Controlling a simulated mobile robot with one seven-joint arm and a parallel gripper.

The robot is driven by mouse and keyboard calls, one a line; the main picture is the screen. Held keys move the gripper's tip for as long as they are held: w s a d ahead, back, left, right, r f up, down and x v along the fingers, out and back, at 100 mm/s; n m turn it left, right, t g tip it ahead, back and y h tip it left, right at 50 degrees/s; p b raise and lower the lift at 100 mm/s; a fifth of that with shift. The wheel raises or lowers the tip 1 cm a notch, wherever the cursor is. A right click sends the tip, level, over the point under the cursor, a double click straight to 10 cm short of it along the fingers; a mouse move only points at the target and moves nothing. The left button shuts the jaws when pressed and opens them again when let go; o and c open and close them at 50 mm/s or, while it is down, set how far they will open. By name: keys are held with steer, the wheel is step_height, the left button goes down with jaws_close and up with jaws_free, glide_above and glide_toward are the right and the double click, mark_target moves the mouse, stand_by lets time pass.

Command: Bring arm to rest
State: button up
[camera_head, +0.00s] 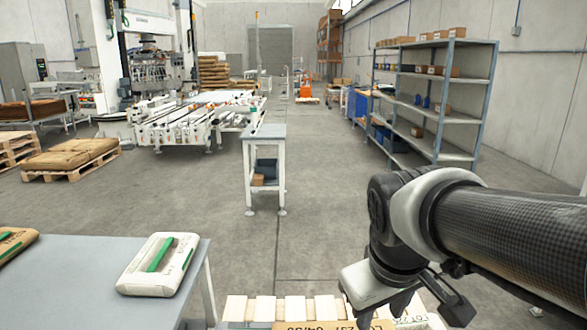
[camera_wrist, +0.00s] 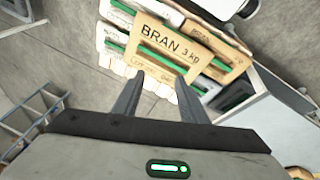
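My arm reaches in from the right of the head view, and my gripper (camera_head: 405,305) points down near the bottom edge. In the wrist view my gripper (camera_wrist: 159,75) has its two fingers apart with nothing seen held between them. Beyond the fingertips lies a brown bag marked BRAN 3 kg (camera_wrist: 165,45), with white bags (camera_wrist: 115,48) and other brown bags around it on a slatted pallet. The pallet (camera_head: 265,308) shows at the bottom of the head view, its load mostly cut off. I cannot tell the exact gap between fingertips and bag.
A grey table (camera_head: 85,275) at lower left bears a white bag (camera_head: 158,264) with a green stripe and a brown bag (camera_head: 14,243). A small stand (camera_head: 264,133) is ahead. A shelf rack (camera_head: 440,115) stands at right. The floor between is clear.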

steer(key=s+r+m+t+y, duration=0.1)
steer(key=s+m+t, duration=0.15)
steer(key=s, duration=0.25)
step_height(320, 180, up, 19)
steer(key=m+p, duration=0.1)
steer(key=p, duration=1.7)
steer(key=shift+s+a+g, duration=0.15)
steer(key=shift+s+g, duration=0.05)
steer(key=shift+g, duration=0.15)
